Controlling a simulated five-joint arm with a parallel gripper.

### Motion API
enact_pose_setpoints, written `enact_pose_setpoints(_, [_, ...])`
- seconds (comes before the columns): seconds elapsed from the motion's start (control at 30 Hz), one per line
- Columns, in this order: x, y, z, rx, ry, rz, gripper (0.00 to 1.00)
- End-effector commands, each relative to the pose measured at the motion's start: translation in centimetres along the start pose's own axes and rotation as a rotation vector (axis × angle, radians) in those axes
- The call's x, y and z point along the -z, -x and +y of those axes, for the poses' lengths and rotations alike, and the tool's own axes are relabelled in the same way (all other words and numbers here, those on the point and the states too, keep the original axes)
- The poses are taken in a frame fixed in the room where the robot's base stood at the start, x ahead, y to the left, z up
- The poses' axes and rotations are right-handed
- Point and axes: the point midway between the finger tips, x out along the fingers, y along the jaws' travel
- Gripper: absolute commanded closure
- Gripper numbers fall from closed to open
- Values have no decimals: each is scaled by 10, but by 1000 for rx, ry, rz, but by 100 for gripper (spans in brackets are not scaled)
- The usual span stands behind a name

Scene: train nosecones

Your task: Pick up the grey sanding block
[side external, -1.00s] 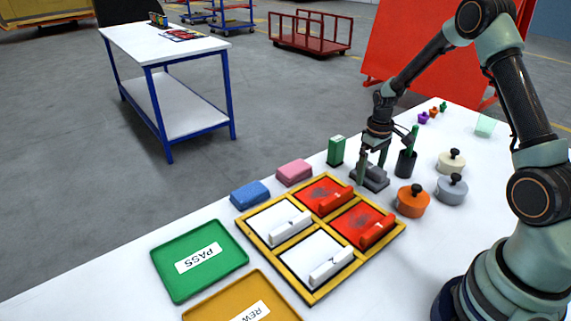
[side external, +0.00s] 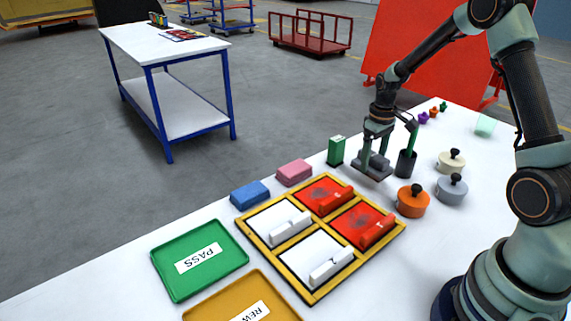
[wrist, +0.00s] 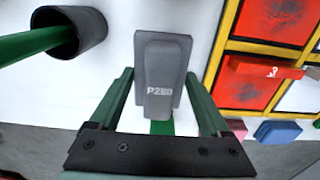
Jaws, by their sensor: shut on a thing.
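The grey sanding block (side external: 373,164) is between the fingers of my gripper (side external: 374,158), near the back edge of the white table. In the side external view it appears held slightly above the table. In the wrist view the block (wrist: 163,72), marked "P2" with further blurred characters, shows between the two green fingers of my gripper (wrist: 163,100). My gripper is shut on the block.
A dark cup (side external: 405,163) with a green handle stands just right of the block. A green box (side external: 336,151) stands to the left. The yellow-framed tray (side external: 321,290) with red and white panels lies in front. Orange (side external: 412,202) and grey (side external: 451,190) lidded pots stand to the right.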

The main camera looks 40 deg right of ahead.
Motion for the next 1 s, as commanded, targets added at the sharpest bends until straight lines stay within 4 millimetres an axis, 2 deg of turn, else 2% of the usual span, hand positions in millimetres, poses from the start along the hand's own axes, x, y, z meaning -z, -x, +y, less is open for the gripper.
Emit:
enact_pose_setpoints(0.03, [2, 16, 1, -4, 0, 9, 82])
enact_pose_setpoints(0.2, [2, 67, 1, -4, 0, 10, 82])
enact_pose_setpoints(0.4, [1, 117, 1, -3, 0, 6, 82])
enact_pose_setpoints(0.5, [1, 135, 0, -2, 0, 5, 82])
enact_pose_setpoints(0.7, [1, 157, 0, -1, 0, 3, 82])
enact_pose_setpoints(1.0, [0, 162, 0, 0, 0, 1, 82])
